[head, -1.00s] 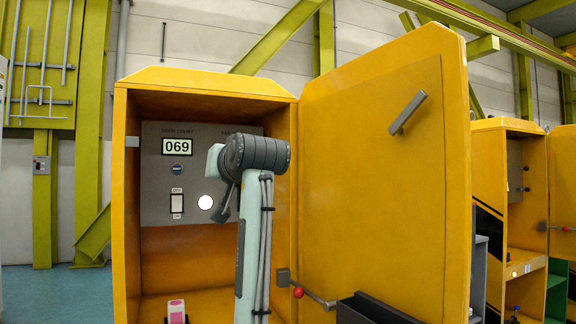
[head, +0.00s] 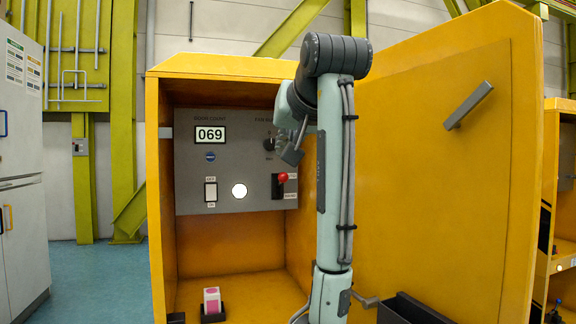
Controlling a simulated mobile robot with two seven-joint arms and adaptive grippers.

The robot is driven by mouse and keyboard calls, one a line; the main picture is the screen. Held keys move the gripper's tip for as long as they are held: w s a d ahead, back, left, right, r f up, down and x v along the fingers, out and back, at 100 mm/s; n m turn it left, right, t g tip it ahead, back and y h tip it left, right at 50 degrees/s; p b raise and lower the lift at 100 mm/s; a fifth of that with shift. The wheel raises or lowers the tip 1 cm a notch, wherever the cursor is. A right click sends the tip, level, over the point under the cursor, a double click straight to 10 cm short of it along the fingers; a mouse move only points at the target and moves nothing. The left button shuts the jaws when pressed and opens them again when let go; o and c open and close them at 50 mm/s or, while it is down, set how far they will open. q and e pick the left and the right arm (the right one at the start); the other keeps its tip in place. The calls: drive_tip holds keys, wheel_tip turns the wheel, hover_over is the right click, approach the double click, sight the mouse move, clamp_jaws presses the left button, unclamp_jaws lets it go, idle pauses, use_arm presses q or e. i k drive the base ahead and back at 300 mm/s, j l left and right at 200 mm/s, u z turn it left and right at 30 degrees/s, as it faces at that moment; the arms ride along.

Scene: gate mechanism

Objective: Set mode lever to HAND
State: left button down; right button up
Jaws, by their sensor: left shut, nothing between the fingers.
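The mode lever appears to be the red-knobbed lever (head: 282,178) in a black slot at the right of the grey control panel (head: 225,165), inside the yellow cabinet. Its knob sits near the top of the slot. Small labels stand above and below the slot, too small to read. My left gripper (head: 295,153) is shut and empty, pointing down above and slightly right of the red knob in the picture. I cannot tell whether it touches the panel. My left arm covers the panel's right edge. My right gripper is out of view.
The panel also has a counter showing 069 (head: 210,134), a rocker switch (head: 211,192), a white round lamp (head: 239,190) and a dark dial (head: 269,144). A pink-and-white block (head: 212,300) stands on the cabinet floor. The cabinet door (head: 440,170) is open at the right.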

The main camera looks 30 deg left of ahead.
sight(283, 178)
drive_tip(key=i+j, duration=0.7)
drive_tip(key=i, duration=0.15)
